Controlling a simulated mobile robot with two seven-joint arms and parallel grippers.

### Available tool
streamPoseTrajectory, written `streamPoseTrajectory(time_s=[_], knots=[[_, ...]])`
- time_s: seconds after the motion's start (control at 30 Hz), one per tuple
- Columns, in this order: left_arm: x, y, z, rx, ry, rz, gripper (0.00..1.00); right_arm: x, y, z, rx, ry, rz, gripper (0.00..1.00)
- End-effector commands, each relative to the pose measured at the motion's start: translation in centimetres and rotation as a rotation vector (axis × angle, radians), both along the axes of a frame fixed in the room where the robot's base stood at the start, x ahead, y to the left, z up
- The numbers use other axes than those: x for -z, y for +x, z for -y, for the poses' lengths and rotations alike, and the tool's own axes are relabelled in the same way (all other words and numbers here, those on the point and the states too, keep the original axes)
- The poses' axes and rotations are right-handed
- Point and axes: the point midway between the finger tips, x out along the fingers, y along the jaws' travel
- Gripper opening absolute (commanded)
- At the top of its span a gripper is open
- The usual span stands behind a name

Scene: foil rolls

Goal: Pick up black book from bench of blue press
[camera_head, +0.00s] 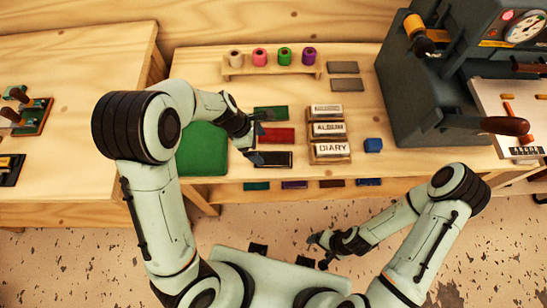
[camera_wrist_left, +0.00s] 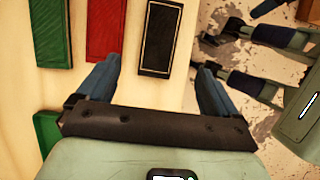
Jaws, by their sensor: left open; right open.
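The black book (camera_head: 275,159) lies flat on the wooden bench, in front of the red book (camera_head: 280,135) and the green book (camera_head: 271,113). In the left wrist view the black book (camera_wrist_left: 159,38) has a thin pale border line. My left gripper (camera_head: 259,138) is over the left ends of these books. In its wrist view the open, empty fingers (camera_wrist_left: 158,72) stand either side of the black book's near end; its height above the book is hard to tell. My right gripper (camera_head: 318,250) is open and empty, low in front of the bench.
The blue-grey press (camera_head: 430,100) stands at the right of the bench. Labelled blocks (camera_head: 329,149) and a small blue block (camera_head: 373,145) lie right of the books. A green pad (camera_head: 203,150) lies left. A rack of coloured rolls (camera_head: 272,68) stands behind. More books lie on a lower shelf.

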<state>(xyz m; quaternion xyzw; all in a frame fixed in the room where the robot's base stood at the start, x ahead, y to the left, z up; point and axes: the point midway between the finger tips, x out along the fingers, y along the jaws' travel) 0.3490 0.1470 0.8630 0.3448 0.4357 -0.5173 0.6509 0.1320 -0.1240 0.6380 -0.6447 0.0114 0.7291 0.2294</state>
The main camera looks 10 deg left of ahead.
Motion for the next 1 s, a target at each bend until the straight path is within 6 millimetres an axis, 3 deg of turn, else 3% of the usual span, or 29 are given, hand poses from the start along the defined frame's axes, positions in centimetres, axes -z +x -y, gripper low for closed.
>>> streamPoseTrajectory(time_s=[0.03, 0.1, 0.37, 0.7, 1.0], knots=[[1.5, -0.1, 0.4, 0.0, 0.001, -0.006, 0.94, 0.8, -0.6, 0.0, 0.001, 0.0, -0.007, 0.77], [2.6, 0.0, 0.8, 0.001, 0.001, -0.004, 0.94, 1.2, -0.9, 0.0, 0.001, 0.0, -0.01, 0.77], [4.4, 0.3, 1.7, 0.001, 0.001, -0.001, 0.94, 1.8, -1.2, 0.0, -0.001, 0.001, -0.014, 0.77], [8.6, 0.8, 3.4, 0.0, 0.001, -0.001, 0.94, 3.1, -2.0, 0.0, 0.0, 0.0, -0.022, 0.77], [8.9, 1.0, 3.6, 0.0, 0.001, 0.002, 0.94, 3.1, -2.0, 0.0, 0.0, 0.0, -0.022, 0.77]])
